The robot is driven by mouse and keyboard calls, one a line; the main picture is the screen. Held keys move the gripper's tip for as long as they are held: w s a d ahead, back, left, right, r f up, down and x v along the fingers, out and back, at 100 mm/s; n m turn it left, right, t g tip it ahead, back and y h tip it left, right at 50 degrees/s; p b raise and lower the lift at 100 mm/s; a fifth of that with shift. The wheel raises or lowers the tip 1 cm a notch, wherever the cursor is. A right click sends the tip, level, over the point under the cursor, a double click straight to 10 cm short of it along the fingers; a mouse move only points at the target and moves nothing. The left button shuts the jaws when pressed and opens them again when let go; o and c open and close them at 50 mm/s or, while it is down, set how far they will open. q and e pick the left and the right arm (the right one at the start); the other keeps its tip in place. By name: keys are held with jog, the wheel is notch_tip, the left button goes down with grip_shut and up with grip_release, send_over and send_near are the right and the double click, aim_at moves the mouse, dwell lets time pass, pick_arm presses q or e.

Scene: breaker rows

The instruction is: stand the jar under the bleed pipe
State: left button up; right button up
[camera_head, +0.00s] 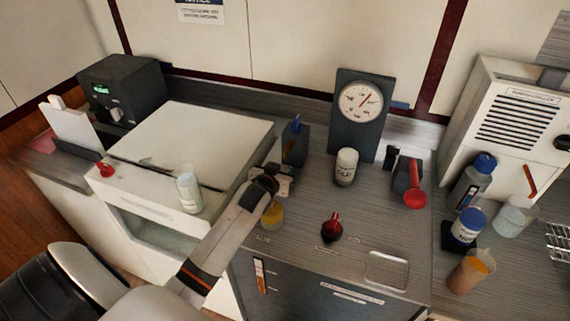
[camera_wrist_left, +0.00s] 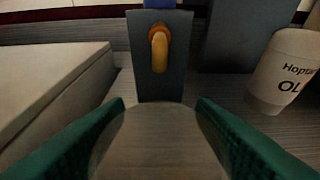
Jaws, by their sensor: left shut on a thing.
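My left gripper (camera_head: 270,184) reaches over the counter from the lower left. Its green fingers (camera_wrist_left: 160,112) are shut on a jar, seen as a grey-brown rounded shape (camera_wrist_left: 160,150) between them in the wrist view. In the head view a jar with amber contents (camera_head: 272,216) shows just below the gripper, partly hidden by it. The bleed pipe (camera_wrist_left: 159,48) is a short orange spout on a dark block (camera_head: 294,146) with a blue top. It stands just beyond the jar in the wrist view, apparently still apart from it. My right gripper is not in view.
A white bottle (camera_head: 346,167) stands right of the pipe block, before the gauge (camera_head: 361,102). A red-black knob (camera_head: 332,228) is on the counter in front.

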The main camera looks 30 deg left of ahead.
aim_at(282, 167)
pick_arm(q)
jog(key=w, duration=0.3)
jog(key=shift+w+a+r+p, duration=0.1)
jog(key=shift+a+r+p, duration=0.2)
jog(key=shift+a+p, duration=0.1)
jog(key=shift+w+a+f, duration=0.1)
jog(key=shift+w+f, duration=0.15)
jog(key=shift+w, duration=0.05)
jog(key=shift+f, duration=0.45)
jog(key=shift+s, duration=0.1)
jog(key=shift+f, duration=0.15)
jog(key=o, duration=1)
jog(key=shift+c, duration=0.2)
